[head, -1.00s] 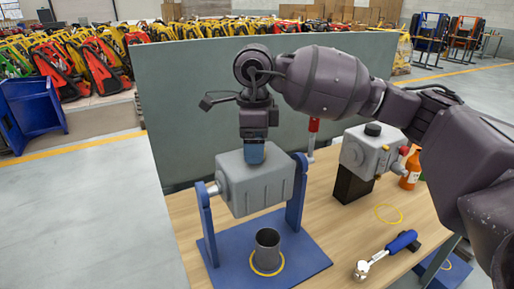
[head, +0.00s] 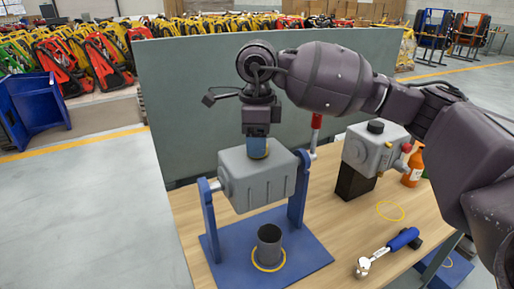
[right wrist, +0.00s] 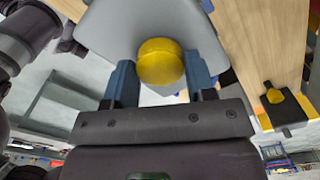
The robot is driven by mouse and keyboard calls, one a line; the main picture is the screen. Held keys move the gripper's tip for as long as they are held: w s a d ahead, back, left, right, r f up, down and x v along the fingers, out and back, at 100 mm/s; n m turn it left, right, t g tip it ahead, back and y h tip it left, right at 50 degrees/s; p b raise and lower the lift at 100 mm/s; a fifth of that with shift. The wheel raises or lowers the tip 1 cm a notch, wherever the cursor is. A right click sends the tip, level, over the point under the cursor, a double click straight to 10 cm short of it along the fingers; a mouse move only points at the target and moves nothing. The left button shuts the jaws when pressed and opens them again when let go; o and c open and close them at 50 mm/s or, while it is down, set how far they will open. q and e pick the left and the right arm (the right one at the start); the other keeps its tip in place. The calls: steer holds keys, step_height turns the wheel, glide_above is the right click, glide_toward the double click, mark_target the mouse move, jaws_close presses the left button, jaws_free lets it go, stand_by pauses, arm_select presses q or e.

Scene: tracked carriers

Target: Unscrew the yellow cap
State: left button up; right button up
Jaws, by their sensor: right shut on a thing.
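The yellow cap (right wrist: 160,62) sits between the two blue fingers of my right gripper in the right wrist view, and the gripper is shut on it. In the head view my right gripper (head: 257,147) points down at the top of a grey box-shaped housing (head: 252,184), and a thin strip of the cap (head: 259,156) shows below the fingers. The housing hangs between the uprights of a blue stand (head: 295,262). I cannot tell whether the cap still touches the housing. My left gripper is not in view.
A dark cup (head: 269,245) stands on the stand's base inside a yellow ring. A blue-handled tool (head: 388,250), a second grey unit (head: 370,150) and an orange bottle (head: 414,168) are on the right. A red-handled lever (head: 316,124) rises beside the housing. A grey panel (head: 190,90) stands behind.

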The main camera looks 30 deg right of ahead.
steer(key=shift+f+n+b, duration=0.2)
steer(key=shift+n+b, duration=0.4)
steer(key=shift+n, duration=0.6)
steer(key=n+b, duration=0.1)
steer(key=n, duration=0.2)
steer(key=n+b, duration=0.1)
steer(key=n, duration=0.2)
steer(key=shift+r+n+b, duration=0.1)
steer(key=shift+n+b, duration=0.25)
steer(key=shift+n, duration=0.25)
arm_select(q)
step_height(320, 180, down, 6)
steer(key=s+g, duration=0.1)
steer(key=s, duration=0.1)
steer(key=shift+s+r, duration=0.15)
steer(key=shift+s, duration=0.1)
arm_select(e)
steer(key=shift+r, duration=0.1)
